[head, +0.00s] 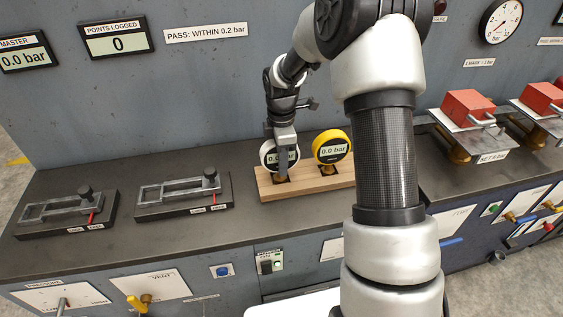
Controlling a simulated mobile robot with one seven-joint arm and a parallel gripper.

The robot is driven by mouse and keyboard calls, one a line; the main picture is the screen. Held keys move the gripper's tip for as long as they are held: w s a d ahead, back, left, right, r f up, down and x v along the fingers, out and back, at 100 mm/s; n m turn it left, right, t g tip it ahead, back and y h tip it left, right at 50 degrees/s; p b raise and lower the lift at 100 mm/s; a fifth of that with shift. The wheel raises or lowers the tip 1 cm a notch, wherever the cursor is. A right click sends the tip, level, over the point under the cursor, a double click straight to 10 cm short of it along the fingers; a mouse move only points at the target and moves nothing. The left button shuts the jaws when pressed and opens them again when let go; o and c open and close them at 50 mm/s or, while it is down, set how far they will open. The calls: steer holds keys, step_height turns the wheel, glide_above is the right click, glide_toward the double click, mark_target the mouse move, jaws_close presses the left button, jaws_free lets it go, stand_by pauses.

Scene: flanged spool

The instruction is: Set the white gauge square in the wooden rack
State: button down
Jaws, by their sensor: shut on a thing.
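The white gauge (269,155) has a round face reading 0.0 bar and stands at the left part of the wooden rack (306,184). A yellow gauge (332,143) reading 0.0 bar stands upright in the rack to the right.
Two grey clamp fixtures (180,190) (68,207) lie on the dark bench (140,240) at left. Red blocks on metal stands (467,106) are at the right. A display (116,39) reads 0 points logged. My arm hides the bench's middle right.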

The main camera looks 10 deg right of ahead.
steer(key=shift+f, duration=0.2)
steer(key=c, duration=1.5)
jaws_free()
steer(key=shift+r, duration=0.1)
